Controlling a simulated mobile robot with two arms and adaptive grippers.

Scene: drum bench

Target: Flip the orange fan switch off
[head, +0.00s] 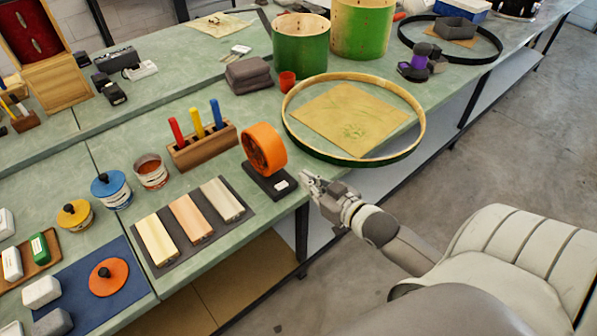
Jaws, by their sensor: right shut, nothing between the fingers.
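The orange fan (264,150) stands on a dark base (268,180) near the front edge of the green bench. A small white patch (281,185) shows on the front of the base; whether it is the switch and how it is set is too small to tell. My right gripper (306,178) is at the bench's front edge, just right of the fan base. It is shut and empty, its fingertips pointing left toward the base with a small gap. My left gripper is not in view.
A wooden hoop (424,126) around a tan sheet lies right of the fan. A wooden block (203,146) with coloured handles stands left. A dark mat with wooden bars (186,218) lies in front. Green drum shells (300,45) stand behind. Open floor lies right of the bench.

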